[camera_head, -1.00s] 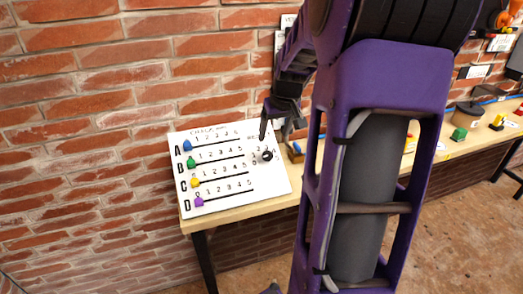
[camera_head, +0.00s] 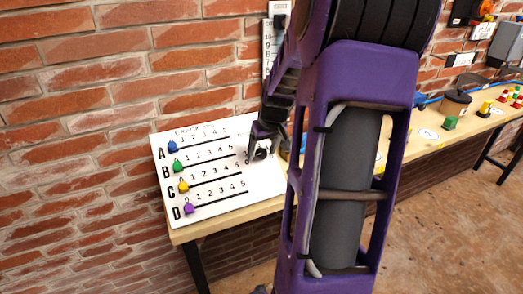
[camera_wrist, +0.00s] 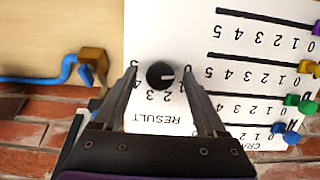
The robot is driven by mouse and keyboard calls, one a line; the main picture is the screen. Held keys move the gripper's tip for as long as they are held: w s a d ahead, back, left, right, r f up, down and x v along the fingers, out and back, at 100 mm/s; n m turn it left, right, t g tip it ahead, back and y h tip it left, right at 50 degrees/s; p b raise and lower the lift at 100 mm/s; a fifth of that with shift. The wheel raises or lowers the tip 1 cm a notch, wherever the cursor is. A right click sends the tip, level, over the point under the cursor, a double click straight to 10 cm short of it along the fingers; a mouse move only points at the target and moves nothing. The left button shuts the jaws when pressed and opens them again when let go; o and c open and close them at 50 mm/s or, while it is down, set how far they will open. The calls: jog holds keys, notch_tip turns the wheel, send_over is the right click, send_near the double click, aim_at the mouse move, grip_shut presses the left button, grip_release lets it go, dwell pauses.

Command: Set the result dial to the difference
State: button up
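The white board (camera_head: 215,199) lies on the bench with slider rows A to D. The blue (camera_head: 172,147), green (camera_head: 177,167), yellow (camera_head: 183,187) and purple (camera_head: 189,209) knobs all sit at the left, 0 end of their rows. The black result dial (camera_wrist: 160,75) shows in the wrist view by the upside-down word RESULT; its white mark points right in that view. Some dial numbers are hidden by my fingers. My gripper (camera_wrist: 159,73) is open, a finger on each side of the dial, with gaps visible. In the head view my gripper (camera_head: 262,150) covers the dial's place.
A blue cable with a brown block (camera_wrist: 92,62) lies beside the board. A brick wall (camera_head: 80,110) stands behind the bench. My arm hides the bench's middle.

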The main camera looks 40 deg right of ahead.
grip_shut()
